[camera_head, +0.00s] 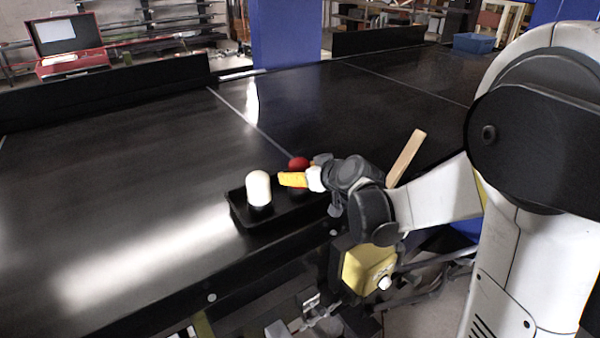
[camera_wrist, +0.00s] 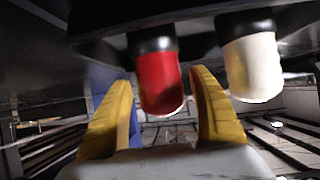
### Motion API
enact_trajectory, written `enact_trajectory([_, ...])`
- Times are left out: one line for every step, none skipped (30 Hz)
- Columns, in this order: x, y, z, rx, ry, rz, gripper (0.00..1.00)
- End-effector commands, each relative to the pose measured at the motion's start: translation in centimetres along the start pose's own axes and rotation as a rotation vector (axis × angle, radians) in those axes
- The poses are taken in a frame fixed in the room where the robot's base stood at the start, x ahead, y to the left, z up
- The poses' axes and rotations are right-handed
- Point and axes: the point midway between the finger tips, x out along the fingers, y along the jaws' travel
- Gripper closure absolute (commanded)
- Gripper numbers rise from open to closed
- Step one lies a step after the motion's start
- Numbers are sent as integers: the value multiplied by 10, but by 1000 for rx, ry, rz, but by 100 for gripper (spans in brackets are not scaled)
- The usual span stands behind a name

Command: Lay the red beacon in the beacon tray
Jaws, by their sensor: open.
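The red beacon (camera_head: 298,163) shows mostly as a red dome behind my gripper in the head view. In the wrist view, which looks upside down, the red beacon (camera_wrist: 158,82) has a black base and stands between my two open yellow fingers. It appears upright, its base at the black beacon tray (camera_head: 238,214); the exact contact is hidden. A white beacon (camera_head: 258,188) with a black base stands upright in the tray's left part. It also shows beside the right finger in the wrist view (camera_wrist: 252,68). My gripper (camera_head: 291,180) is open around the red beacon.
The tray stands on the wide black conveyor near its front edge. The belt left of the tray is clear. A light wooden strip (camera_head: 406,157) sticks up behind my wrist. A red case (camera_head: 70,62) stands back left; a blue bin (camera_head: 474,42) stands back right.

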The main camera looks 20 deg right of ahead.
Motion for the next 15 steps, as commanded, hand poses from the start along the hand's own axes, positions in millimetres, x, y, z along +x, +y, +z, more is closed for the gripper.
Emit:
enact_trajectory([-6,0,-2,1,0,1,30])
enact_trajectory([-10,0,-2,1,0,1,30])
enact_trajectory([-17,0,-2,1,0,1,30])
enact_trajectory([-22,0,-2,1,0,1,30])
enact_trajectory([-29,0,-2,1,0,1,30])
enact_trajectory([-39,0,-1,2,-1,2,30])
enact_trajectory([-46,1,-2,2,0,2,30])
enact_trajectory([-53,0,-2,2,0,2,30])
enact_trajectory([-62,0,-2,2,0,2,30])
enact_trajectory([-69,1,-2,2,0,3,30])
enact_trajectory([-76,1,-2,1,0,2,30])
enact_trajectory([-84,0,-2,2,0,1,30])
enact_trajectory([-89,0,-1,2,0,2,30])
enact_trajectory([-94,0,-1,1,0,2,30])
enact_trajectory([-101,1,-2,1,0,2,30])
